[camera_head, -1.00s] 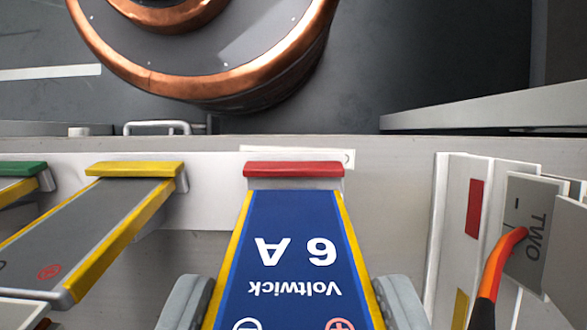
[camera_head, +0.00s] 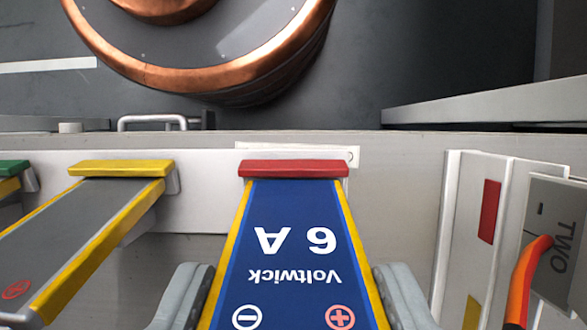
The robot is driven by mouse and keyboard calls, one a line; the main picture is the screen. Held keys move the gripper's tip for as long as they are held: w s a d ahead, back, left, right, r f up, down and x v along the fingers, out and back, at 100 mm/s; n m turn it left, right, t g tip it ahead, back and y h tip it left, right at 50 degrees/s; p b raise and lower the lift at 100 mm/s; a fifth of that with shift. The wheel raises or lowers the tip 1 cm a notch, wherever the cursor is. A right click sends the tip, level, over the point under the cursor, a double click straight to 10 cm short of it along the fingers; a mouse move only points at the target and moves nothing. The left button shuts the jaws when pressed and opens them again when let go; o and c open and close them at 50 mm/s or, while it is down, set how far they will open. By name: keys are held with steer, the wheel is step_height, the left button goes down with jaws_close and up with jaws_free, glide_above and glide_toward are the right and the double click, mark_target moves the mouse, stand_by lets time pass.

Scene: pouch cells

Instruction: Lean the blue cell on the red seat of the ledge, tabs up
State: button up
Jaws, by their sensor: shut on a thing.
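The blue cell (camera_head: 293,215), with yellow side edges and upside-down "Voltwick 6 A" print, is between the fingers of my gripper (camera_head: 292,305), which is shut on its sides. Its far end meets the red seat (camera_head: 293,168) of the pale ledge (camera_head: 215,205) in the picture; whether they touch I cannot tell. Minus and plus marks show at the cell's near end. Its tabs are not in view.
A grey cell (camera_head: 85,235) with yellow edges is at the yellow seat (camera_head: 120,168) on the left. A green seat (camera_head: 12,168) is at the far left. At right stands a white holder (camera_head: 460,220) with a grey "TWO" block (camera_head: 550,225) and an orange cable (camera_head: 525,280). A copper-rimmed round thing (camera_head: 200,82) lies beyond.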

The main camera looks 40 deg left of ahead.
steer(key=shift+f, duration=0.2)
steer(key=o, duration=0.8)
steer(key=shift+o, duration=1)
steer(key=v, duration=0.7)
steer(key=shift+r, duration=0.25)
steer(key=shift+r, duration=0.15)
steer(key=shift+r, duration=1.85)
